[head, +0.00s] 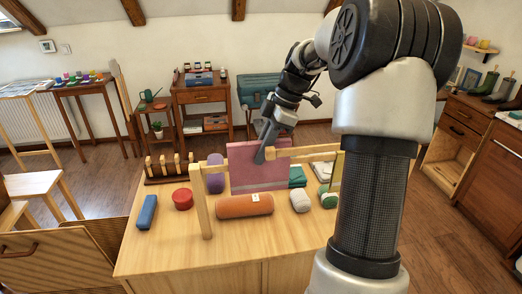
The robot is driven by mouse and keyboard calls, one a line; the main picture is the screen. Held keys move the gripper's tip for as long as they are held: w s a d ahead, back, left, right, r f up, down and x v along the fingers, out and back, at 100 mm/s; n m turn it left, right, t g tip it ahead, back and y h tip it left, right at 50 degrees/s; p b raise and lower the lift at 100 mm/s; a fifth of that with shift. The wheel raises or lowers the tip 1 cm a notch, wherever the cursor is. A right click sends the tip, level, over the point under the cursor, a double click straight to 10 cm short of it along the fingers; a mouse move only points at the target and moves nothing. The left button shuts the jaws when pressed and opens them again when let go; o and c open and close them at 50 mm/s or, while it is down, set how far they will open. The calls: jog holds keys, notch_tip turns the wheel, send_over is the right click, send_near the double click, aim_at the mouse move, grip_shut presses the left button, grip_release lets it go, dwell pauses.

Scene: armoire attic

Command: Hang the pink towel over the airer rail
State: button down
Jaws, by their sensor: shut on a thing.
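The pink towel (258,178) hangs as a flat sheet at the middle of the wooden airer rail (312,149) in the head view. It hides the middle of the rail, and its upper edge shows above the rail's line. I cannot tell whether it rests on the rail or only hangs from my gripper. My gripper (264,153) reaches down from the back right and is shut on the towel's upper part. The fingertips are small and partly merge with the towel. The airer's near left post (201,202) stands upright on the wooden table.
On the table (165,255) lie an orange roll (244,205), a red round thing (183,199), a blue block (147,212), a purple roll (215,175), a white roll (300,201) and green folded cloth (297,176). A pegged rack (168,172) stands at the back left. The front left tabletop is clear.

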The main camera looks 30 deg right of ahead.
jog(key=shift+f+b, duration=1.45)
jog(key=shift+f, duration=0.7)
jog(key=c, duration=1.6)
grip_release()
jog(key=shift+c, duration=0.2)
jog(key=p+v, duration=0.2)
jog(key=v, duration=1.5)
jog(key=shift+s+d+r+p, duration=0.1)
jog(key=shift+r+p, duration=0.1)
jog(key=shift+p, duration=0.15)
jog(key=s+a+r+m+t+h+p, duration=0.15)
jog(key=a+r, duration=0.35)
jog(key=a, duration=0.6)
jog(key=a+r+m+t+h+p, duration=0.1)
jog(key=a+r+m+h+p, duration=0.2)
jog(key=a, duration=0.9)
jog(key=s+f+m+t+p, duration=0.1)
jog(key=s+f+m, duration=0.2)
jog(key=s, duration=0.6)
jog(key=s+d+f+m+t+p, duration=0.1)
jog(key=s+f+m+p, duration=0.1)
jog(key=s+m, duration=0.5)
jog(key=s+f, duration=0.1)
jog(key=s, duration=0.2)
jog(key=shift+s+d, duration=0.25)
jog(key=shift+d, duration=0.05)
